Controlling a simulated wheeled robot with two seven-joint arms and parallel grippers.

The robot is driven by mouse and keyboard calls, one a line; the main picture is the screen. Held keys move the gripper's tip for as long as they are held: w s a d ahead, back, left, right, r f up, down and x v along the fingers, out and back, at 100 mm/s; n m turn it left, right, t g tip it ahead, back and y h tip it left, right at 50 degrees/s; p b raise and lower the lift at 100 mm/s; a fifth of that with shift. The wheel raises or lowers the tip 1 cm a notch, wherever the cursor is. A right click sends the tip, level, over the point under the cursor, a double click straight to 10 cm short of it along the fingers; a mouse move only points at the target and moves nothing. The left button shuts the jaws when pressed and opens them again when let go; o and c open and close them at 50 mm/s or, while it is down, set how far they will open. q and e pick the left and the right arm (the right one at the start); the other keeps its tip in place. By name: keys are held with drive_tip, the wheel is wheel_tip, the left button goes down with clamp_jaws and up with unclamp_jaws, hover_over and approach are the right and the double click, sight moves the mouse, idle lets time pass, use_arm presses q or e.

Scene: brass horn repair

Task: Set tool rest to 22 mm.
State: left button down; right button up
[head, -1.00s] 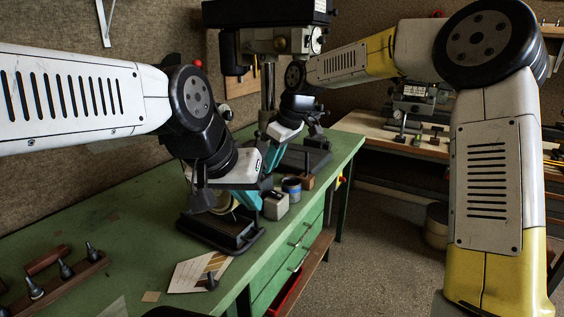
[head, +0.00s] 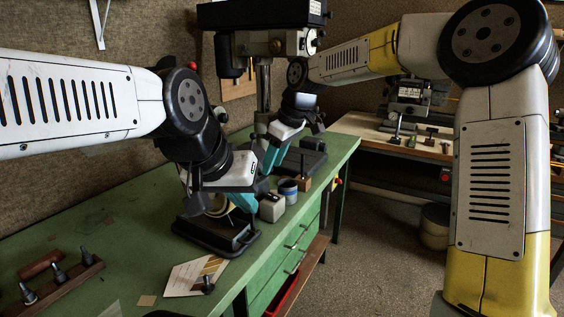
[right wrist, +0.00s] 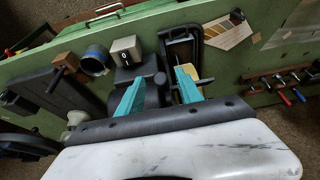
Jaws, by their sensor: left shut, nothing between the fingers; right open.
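A black stand (head: 190,232) with a pale round wheel (head: 217,205) sits on the green bench, partly hidden by my left gripper. I cannot pick out a tool rest or a millimetre scale for certain. My left gripper (head: 247,205) is shut and empty, low over the stand beside a small grey block (head: 272,208). The block also shows in the right wrist view (right wrist: 126,50) with a dark round mark on its face. My right gripper (head: 266,170) is open behind the left one. In the right wrist view its teal fingers (right wrist: 158,92) are apart, over a dark grey body (right wrist: 138,76).
A blue-banded cup (head: 288,189) and a wooden block (head: 304,184) stand right of the grey block. A drill press (head: 264,85) rises behind the grippers. A card (head: 190,279) lies in front of the stand. A wooden rack (head: 68,284) is at the front left.

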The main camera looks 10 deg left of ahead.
drive_tip(key=v, duration=0.7)
drive_tip(key=shift+r, duration=0.35)
drive_tip(key=shift+d, duration=0.2)
drive_tip(key=s+d+f+m+t+h, duration=0.1)
drive_tip(key=s+d+f+m+t, duration=0.1)
drive_tip(key=s+d+m, duration=0.4)
drive_tip(key=s+d+f+m+t+h, duration=0.1)
drive_tip(key=s+d+m, duration=0.6)
drive_tip(key=s+d, duration=0.9)
drive_tip(key=d+f+t, duration=0.1)
drive_tip(key=d, duration=0.2)
drive_tip(key=shift+s+f+t, duration=0.3)
drive_tip(key=shift+s+f, duration=0.05)
drive_tip(key=shift+s, duration=0.05)
drive_tip(key=shift+w+d, duration=0.1)
